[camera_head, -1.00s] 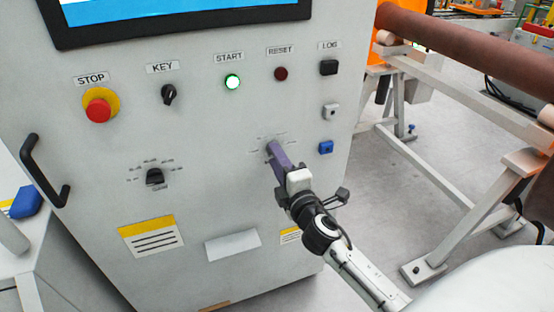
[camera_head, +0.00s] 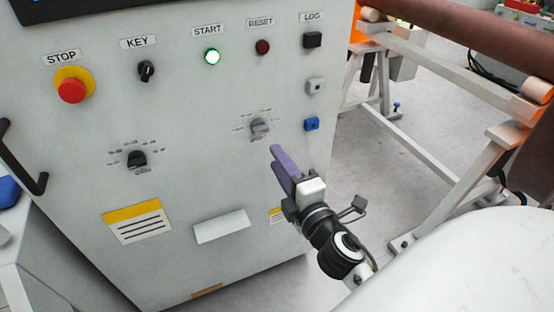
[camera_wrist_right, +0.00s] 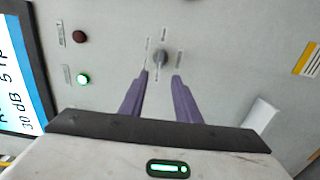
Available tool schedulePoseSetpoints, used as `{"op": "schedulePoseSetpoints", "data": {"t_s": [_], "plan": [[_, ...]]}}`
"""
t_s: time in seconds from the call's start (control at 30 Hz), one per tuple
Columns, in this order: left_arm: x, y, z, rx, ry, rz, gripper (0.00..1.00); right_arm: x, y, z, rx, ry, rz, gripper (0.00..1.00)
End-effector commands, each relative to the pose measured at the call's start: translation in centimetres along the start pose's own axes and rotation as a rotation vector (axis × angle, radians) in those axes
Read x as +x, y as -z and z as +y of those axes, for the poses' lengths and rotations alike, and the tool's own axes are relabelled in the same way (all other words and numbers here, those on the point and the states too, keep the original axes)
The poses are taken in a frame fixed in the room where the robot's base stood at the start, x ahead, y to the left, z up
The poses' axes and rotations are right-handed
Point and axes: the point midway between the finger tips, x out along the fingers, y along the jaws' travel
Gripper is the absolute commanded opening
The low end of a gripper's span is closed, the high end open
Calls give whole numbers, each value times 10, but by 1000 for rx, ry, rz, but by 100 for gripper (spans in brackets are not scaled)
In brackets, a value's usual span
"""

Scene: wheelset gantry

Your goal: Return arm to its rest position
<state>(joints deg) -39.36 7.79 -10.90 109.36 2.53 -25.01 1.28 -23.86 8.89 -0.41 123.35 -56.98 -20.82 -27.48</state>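My right gripper (camera_head: 277,157) is in front of the grey control cabinet (camera_head: 190,175), below and to the right of a grey rotary knob (camera_head: 259,128). In the right wrist view its two purple fingers (camera_wrist_right: 158,90) are apart with nothing between them. The knob (camera_wrist_right: 160,57) shows beyond the fingertips, clear of them. The left gripper is not in view.
The cabinet face carries a red STOP button (camera_head: 72,88), a KEY switch (camera_head: 146,71), a lit green START button (camera_head: 212,56), a RESET button (camera_head: 262,47) and a GAIN knob (camera_head: 137,159). A white-framed gantry (camera_head: 440,150) stands at the right. Grey floor lies between.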

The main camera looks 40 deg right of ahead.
Motion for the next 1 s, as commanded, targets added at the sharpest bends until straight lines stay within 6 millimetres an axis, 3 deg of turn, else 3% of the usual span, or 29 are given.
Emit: {"op": "schedulePoseSetpoints", "data": {"t_s": [0.37,0.47,0.57,0.67,0.8,0.9,1.0], "plan": [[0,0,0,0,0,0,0,0,0,0,1,0,0,30],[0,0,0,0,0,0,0,-2,2,-8,30,22,5,30],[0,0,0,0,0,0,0,-11,11,-40,154,106,21,30],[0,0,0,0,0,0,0,-33,26,-96,379,264,28,30],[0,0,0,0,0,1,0,-86,56,-179,755,529,-18,30],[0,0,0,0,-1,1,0,-130,76,-225,993,701,-89,30],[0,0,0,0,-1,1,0,-167,93,-255,1178,832,-167,30]]}}
